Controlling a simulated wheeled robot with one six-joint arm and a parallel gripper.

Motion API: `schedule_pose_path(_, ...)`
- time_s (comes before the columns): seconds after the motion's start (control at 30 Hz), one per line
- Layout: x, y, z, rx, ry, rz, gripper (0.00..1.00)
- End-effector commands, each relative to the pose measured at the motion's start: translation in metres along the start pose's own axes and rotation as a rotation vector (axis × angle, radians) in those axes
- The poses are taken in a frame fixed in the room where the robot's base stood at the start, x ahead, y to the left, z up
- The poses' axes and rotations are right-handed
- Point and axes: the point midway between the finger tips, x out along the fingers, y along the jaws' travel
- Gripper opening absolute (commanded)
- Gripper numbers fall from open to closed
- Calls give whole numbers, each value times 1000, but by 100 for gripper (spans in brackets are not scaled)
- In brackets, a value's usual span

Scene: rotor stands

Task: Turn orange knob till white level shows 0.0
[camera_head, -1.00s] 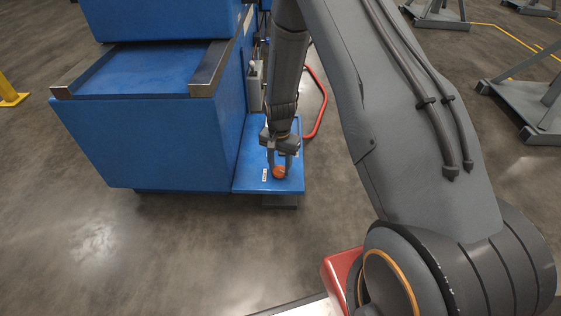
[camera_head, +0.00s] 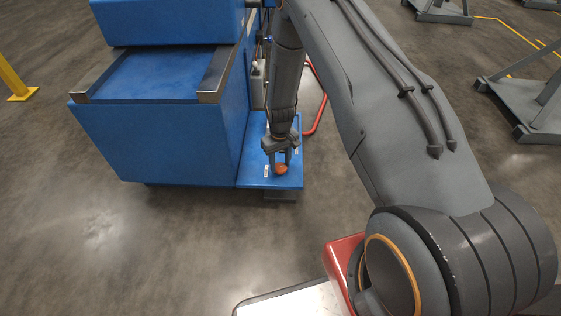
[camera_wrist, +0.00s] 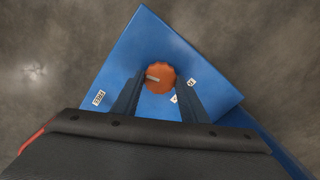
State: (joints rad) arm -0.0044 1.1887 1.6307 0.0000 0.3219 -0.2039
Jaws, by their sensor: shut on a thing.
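The orange knob (camera_head: 282,169) sits on the low blue plate (camera_head: 255,180) at the right of the blue machine. In the wrist view it is a round knob (camera_wrist: 160,78) with scalloped edges and a pale pointer line toward the left. My gripper (camera_head: 280,164) reaches down onto it. Its two dark fingers (camera_wrist: 160,88) stand on either side of the knob and are shut on it. White labels lie around the knob, one at the left (camera_wrist: 99,97) and one at the right (camera_wrist: 191,82). Their lettering is too small to read surely. No white level is clearly visible.
The big blue machine (camera_head: 160,140) with metal rails stands left of the plate. A red hose (camera_head: 322,105) curves behind my arm. A yellow post (camera_head: 12,75) stands far left and grey stands (camera_head: 525,95) at the right. The floor in front is clear.

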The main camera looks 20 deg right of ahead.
Motion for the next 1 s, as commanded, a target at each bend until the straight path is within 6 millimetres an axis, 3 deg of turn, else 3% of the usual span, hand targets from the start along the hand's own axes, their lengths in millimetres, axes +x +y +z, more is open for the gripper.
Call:
schedule_pose_path(0.4, -1, 0, 1, -196, -1, 0, 17)
schedule_pose_path(0.97, 0, 0, 1, -225, -2, 0, 17)
schedule_pose_path(1.0, 0, 0, 1, -225, -2, 0, 43)
